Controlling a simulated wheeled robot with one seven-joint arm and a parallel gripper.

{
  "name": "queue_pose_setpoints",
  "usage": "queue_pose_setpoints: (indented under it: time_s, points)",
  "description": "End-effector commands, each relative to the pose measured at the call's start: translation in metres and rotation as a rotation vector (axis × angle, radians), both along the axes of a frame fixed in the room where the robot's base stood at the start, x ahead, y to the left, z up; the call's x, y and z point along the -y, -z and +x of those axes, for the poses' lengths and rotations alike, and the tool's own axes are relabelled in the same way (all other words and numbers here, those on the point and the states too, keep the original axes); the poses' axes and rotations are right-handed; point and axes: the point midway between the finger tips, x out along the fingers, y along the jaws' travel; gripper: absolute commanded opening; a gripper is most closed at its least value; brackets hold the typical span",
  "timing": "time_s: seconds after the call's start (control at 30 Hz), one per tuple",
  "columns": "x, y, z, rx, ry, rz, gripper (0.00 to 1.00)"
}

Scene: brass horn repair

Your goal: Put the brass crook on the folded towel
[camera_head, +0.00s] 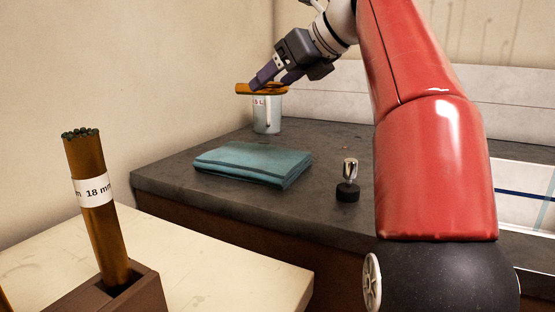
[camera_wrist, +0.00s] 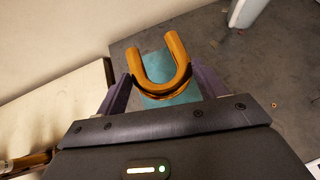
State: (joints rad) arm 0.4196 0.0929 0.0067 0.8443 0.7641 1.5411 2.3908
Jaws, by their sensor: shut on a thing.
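The brass crook (camera_wrist: 177,50) is a U-shaped golden tube. It lies between the two purple fingers of my gripper (camera_wrist: 162,84), which is shut on it. In the head view the crook (camera_head: 245,89) is partly hidden by my gripper (camera_head: 277,78) and overlaps the top of a white cup in the picture. The folded towel (camera_head: 255,163) is teal and lies flat on the dark bench, lower in the head view than the crook. In the wrist view part of the towel (camera_wrist: 157,64) shows behind the crook, so the crook is raised above the bench.
The white cup (camera_head: 262,118) stands on the dark bench (camera_head: 300,213) behind the towel. A small metal piece on a black base (camera_head: 347,182) stands right of the towel. A bundle of brown rods (camera_head: 85,160) stands in a wooden holder (camera_head: 125,295) on the cream table (camera_head: 230,262).

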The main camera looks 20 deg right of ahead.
Motion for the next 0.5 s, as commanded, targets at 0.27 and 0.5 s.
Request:
queue_pose_setpoints:
  time_s: [0.27, 0.5]
  points:
    - [-0.001, 0.072, -0.001, 0.002, 0.000, -0.001, 0.46]
    - [0.000, 0.087, -0.001, 0.003, 0.000, -0.001, 0.46]
